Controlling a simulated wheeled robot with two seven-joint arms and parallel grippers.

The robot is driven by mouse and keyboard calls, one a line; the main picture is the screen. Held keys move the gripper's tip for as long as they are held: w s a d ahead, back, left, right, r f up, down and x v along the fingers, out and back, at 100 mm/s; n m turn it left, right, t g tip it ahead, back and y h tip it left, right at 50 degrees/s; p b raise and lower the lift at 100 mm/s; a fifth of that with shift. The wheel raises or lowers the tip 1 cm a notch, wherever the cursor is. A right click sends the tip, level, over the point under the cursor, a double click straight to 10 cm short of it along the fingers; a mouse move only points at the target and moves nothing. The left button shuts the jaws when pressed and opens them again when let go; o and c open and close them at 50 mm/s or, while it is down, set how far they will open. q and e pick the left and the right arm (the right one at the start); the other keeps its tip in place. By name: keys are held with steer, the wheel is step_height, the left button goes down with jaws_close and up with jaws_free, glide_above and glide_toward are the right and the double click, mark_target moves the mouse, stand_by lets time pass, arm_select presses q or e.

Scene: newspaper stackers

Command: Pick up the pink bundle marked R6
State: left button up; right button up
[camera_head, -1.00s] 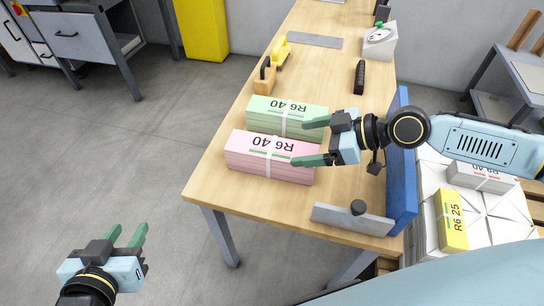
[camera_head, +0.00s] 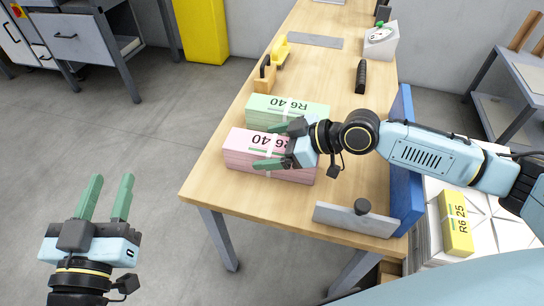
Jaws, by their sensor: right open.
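The pink bundle (camera_head: 240,158) marked R6 40 lies near the front left edge of the wooden table, with a white band around it. A green bundle (camera_head: 262,105), also marked R6 40, lies just behind it. My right gripper (camera_head: 262,146) is open over the pink bundle, its fingers pointing left and hiding part of the label and band. Whether the fingers touch the bundle I cannot tell. My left gripper (camera_head: 108,190) is open and empty over the floor at the lower left, fingers pointing up the picture.
A yellow bundle (camera_head: 456,222) marked R6 25 lies right of the table. Tools and a dispenser (camera_head: 381,42) stand farther back.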

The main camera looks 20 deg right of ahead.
steer(key=c, duration=1.8)
steer(key=shift+w+a+r, duration=0.1)
steer(key=shift+r, duration=0.05)
steer(key=shift+c, duration=0.4)
